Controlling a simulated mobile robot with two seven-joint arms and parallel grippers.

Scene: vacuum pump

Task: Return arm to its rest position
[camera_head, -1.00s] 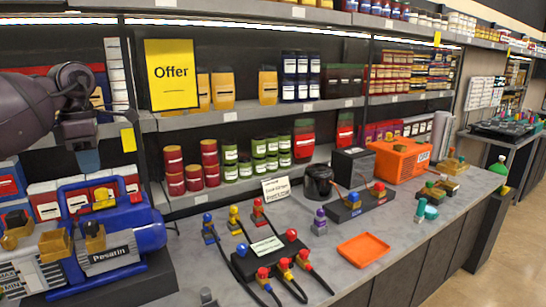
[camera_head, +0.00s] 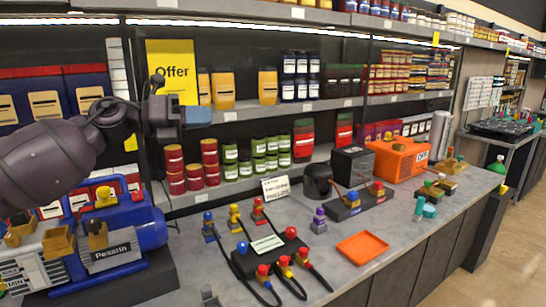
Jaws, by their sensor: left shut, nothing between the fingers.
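My left arm comes in from the left, dark purple-grey. My left gripper (camera_head: 197,116) is in front of the shelf, below the yellow "Offer" sign, and points right. It is shut and empty, apart from any object. The blue and grey vacuum pump (camera_head: 110,250) sits on the counter at the lower left, below my arm. It has a yellow knob on top and brass-coloured fittings. My right gripper is not in view.
A grey counter (camera_head: 400,240) runs to the right. It carries a black manifold (camera_head: 270,255) with coloured valves and hoses, an orange tray (camera_head: 362,246), and an orange box (camera_head: 400,158). Shelves with red cans (camera_head: 210,165) and blue jars stand close behind my gripper.

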